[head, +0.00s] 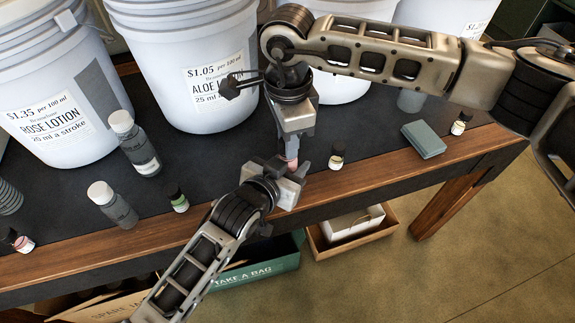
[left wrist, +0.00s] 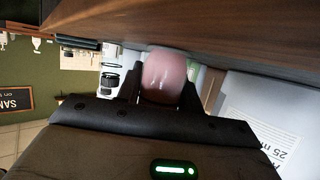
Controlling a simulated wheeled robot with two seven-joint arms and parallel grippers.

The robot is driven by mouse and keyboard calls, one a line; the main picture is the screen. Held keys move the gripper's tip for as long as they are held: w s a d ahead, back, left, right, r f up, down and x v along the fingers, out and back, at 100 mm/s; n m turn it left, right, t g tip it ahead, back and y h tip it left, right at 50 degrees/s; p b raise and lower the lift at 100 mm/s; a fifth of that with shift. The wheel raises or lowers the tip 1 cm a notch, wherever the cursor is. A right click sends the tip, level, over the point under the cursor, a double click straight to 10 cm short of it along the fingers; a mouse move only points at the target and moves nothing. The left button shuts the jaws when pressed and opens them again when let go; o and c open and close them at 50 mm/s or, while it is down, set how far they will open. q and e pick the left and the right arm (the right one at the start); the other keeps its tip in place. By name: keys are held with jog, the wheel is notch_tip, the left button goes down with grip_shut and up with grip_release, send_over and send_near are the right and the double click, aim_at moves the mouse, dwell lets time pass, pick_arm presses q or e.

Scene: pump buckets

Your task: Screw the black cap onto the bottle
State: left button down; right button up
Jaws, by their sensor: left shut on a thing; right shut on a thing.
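My left gripper (head: 287,180) is shut on a small pink bottle (head: 292,152) near the table's front edge. The bottle shows clearly between the fingers in the left wrist view (left wrist: 165,75). My right gripper (head: 292,136) comes down from above and is shut right over the bottle's top. The black cap is hidden between its fingers, so I cannot see how it sits on the bottle's neck.
A small dark-capped bottle (head: 337,159) stands just right of the grippers, a green-labelled one (head: 179,201) to the left. A grey-green block (head: 424,139) lies further right. White-capped bottles (head: 135,147) and large pump buckets (head: 190,60) stand left and behind.

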jog(key=m, duration=0.7)
jog(key=shift+m, duration=0.4)
jog(key=m, duration=1.4)
jog(key=shift+f+m, duration=0.1)
jog(key=shift+m, duration=0.2)
jog(key=m, duration=0.4)
jog(key=shift+m, duration=0.3)
jog(key=m, duration=0.4)
jog(key=o, duration=1.1)
jog(key=shift+r, duration=2.3)
